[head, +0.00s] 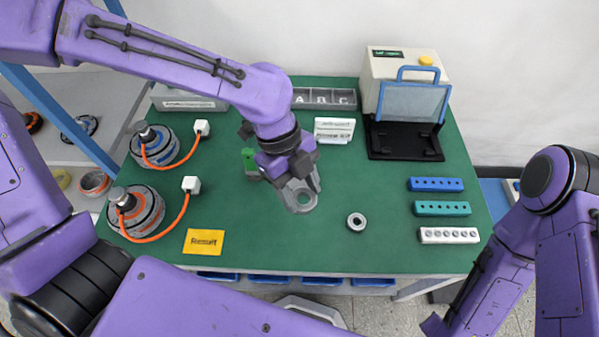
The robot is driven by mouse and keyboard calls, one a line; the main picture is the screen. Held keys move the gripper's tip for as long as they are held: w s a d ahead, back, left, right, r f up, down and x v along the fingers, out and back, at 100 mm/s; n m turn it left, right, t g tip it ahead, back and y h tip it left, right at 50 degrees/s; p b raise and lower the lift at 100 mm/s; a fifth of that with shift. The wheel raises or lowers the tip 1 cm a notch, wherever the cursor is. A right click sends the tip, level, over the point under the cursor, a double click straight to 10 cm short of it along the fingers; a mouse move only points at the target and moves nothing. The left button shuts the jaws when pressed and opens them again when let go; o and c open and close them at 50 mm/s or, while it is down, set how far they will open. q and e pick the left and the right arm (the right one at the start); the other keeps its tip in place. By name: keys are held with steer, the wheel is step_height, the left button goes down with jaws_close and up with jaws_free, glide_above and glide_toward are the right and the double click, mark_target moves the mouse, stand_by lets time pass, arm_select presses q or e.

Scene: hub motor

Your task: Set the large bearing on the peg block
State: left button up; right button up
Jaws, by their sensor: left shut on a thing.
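My left gripper (301,192) hangs over the middle of the green table, pointing down. It is shut on a grey ring-shaped piece (303,201), which looks like a bearing; the fingers hide part of it. A second grey ring with a dark centre (356,222) lies flat on the table, right of the gripper and apart from it. At the right are three long blocks: a blue block (436,184), a teal block (442,208) and a white block (449,235), each with a row of round marks. I cannot tell which is the peg block. My right gripper is out of view.
Two hub motors (155,145) (137,212) with orange cables stand at the left, near a yellow Result card (203,241). The table's front middle is clear.

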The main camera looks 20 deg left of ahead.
arm_select(q)
steer(key=w+a+f+p, duration=0.1)
steer(key=w+f, duration=0.2)
steer(key=w, duration=0.1)
steer(key=w+a+f+p, duration=0.1)
steer(key=w+a+f, duration=0.1)
steer(key=w+f, duration=0.1)
steer(key=w+a+f+p, duration=0.1)
steer(key=w+f, duration=0.3)
steer(key=w, duration=0.2)
steer(key=shift+a, duration=0.4)
step_height(320, 180, down, 2)
steer(key=shift+s+f+p, duration=0.1)
steer(key=shift+f+p, duration=0.15)
steer(key=shift+p, duration=0.3)
steer(key=shift+f, duration=0.2)
steer(key=o, duration=1.1)
steer(key=b+v, duration=0.1)
steer(key=v, duration=1.1)
steer(key=shift+b, duration=0.3)
